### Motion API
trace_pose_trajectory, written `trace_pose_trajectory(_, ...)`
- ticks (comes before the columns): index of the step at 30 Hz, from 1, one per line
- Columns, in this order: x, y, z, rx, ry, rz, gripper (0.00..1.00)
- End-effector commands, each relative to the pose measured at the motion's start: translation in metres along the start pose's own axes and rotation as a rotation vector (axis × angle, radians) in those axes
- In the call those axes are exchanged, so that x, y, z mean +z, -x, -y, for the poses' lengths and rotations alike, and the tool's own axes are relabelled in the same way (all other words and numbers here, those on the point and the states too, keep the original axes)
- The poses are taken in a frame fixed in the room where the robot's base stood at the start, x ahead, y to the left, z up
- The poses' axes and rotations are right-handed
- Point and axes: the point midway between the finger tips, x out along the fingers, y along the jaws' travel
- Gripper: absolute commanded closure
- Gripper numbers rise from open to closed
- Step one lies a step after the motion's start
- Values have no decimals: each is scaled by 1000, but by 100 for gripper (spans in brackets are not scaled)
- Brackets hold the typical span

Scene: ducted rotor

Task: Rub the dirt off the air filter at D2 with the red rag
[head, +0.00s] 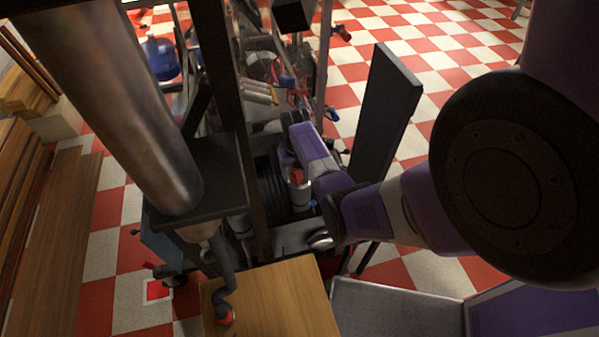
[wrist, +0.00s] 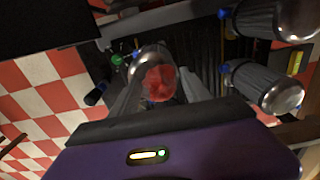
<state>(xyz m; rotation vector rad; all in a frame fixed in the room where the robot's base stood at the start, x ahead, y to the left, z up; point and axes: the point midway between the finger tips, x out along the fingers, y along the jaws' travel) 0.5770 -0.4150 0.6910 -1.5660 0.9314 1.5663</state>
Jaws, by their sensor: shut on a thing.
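The red rag (wrist: 160,83) is between the fingers of my gripper (wrist: 163,92), which is shut on it. In the wrist view the rag lies in front of a silvery round end (wrist: 148,54), probably an air filter's; whether they touch I cannot tell. In the head view a bit of the red rag (head: 297,176) shows just above a pale cylinder (head: 300,195), beside my purple wrist. Two dark pleated filters with shiny ends, an upper one (wrist: 250,20) and a lower one (wrist: 262,86), stand at right in the wrist view. No D2 label or dirt is readable.
A thick metal pipe (head: 120,95) and a dark post (head: 232,110) crowd the left. A wooden top (head: 280,300) is in front. Open checkered floor (head: 450,60) lies at upper right.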

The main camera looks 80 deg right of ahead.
Motion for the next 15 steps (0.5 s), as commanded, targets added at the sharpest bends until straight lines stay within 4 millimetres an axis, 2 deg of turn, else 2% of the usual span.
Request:
trace_pose_trajectory(4,2,0,7,0,3,2,100)
trace_pose_trajectory(6,1,8,8,0,2,3,100)
trace_pose_trajectory(8,0,25,10,-1,3,-3,100)
trace_pose_trajectory(15,-2,46,17,0,7,0,100)
